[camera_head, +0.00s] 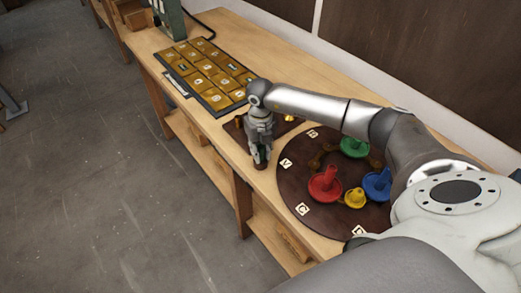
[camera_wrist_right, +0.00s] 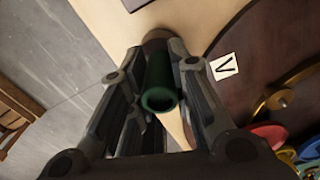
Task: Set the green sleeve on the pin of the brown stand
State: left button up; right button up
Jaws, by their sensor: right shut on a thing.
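My right gripper (camera_head: 261,160) is upright over the bench's front edge, left of the dark round board. It is shut on the green sleeve (camera_wrist_right: 160,88), a hollow tube whose open end faces the right wrist camera. In the head view the sleeve is mostly hidden between the fingers. A brown stand (camera_head: 318,158) seems to sit on the round board between the green and red pieces; in the right wrist view a brown-gold piece with a short pin (camera_wrist_right: 278,101) shows at right, apart from the sleeve. A brownish round surface shows beyond the sleeve; I cannot tell what it is. My left gripper is out of view.
The round board (camera_head: 293,188) carries a red piece (camera_head: 325,184), a yellow piece (camera_head: 354,198), a blue piece (camera_head: 378,184), a green piece (camera_head: 354,147) and letter tiles. A tray of gold squares (camera_head: 205,75) lies farther back. My right arm crosses above the board.

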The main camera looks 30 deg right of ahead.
aim_at(260, 146)
jog(key=shift+f, duration=0.25)
jog(key=o, duration=0.9)
jog(key=shift+r, duration=0.1)
jog(key=shift+o, duration=0.2)
notch_tip(260, 146, up, 12)
